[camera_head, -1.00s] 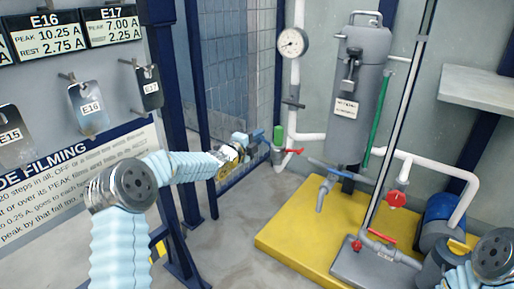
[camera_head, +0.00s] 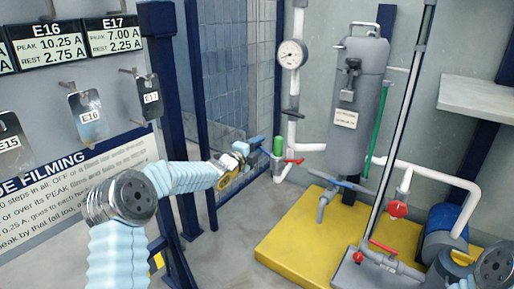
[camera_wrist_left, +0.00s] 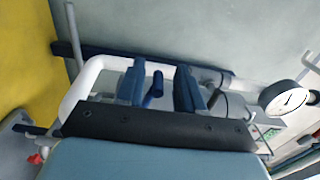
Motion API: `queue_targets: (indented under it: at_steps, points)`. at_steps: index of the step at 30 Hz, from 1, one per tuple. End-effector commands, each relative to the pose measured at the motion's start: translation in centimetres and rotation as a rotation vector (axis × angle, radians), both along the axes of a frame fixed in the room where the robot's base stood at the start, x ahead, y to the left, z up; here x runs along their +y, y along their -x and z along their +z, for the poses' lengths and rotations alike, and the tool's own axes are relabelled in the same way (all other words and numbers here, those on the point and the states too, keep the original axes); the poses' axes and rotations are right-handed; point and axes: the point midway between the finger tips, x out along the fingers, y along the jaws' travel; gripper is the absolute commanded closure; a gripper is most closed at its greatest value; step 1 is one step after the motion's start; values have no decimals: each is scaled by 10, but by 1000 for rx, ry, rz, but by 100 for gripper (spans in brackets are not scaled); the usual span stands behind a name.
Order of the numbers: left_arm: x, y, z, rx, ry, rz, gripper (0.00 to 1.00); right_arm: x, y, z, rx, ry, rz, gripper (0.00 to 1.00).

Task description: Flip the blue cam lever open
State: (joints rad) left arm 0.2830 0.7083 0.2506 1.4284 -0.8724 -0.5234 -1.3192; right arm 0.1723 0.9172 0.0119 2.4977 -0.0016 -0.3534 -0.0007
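In the left wrist view a short blue handle (camera_wrist_left: 153,89), probably this lever, shows between my fingers. My left gripper (camera_head: 259,141) is left of the lever in the head view, in front of the mesh panel. In the left wrist view my left gripper (camera_wrist_left: 160,88) is open, with its two blue fingers apart. I cannot tell how far the handle is from them; no contact shows. My right gripper is out of view; only part of that arm shows.
A grey tank (camera_head: 358,110) stands behind a yellow platform (camera_head: 290,245). White pipes, a pressure gauge (camera_head: 292,53), a green-topped valve (camera_head: 278,146) and red-handled valves (camera_head: 398,208) surround it. A blue pump (camera_head: 446,222) is at right. Grey floor is clear at front.

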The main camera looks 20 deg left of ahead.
Motion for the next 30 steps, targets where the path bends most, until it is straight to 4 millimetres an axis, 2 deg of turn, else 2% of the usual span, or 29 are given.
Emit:
queue_targets:
  at_steps: [5, 15, 19, 24, 30]
  points:
    - [6, 12, -1, 2, -2, 1, 63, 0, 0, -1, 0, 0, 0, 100]
    - [33, 87, 0, 1, -1, 2, 63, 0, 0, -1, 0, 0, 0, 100]
    - [41, 111, 0, 0, -1, 2, 63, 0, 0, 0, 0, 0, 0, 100]
    - [47, 127, 0, 0, -1, 1, 63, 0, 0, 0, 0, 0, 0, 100]
    - [47, 130, -1, -1, 0, 0, 63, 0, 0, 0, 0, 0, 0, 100]
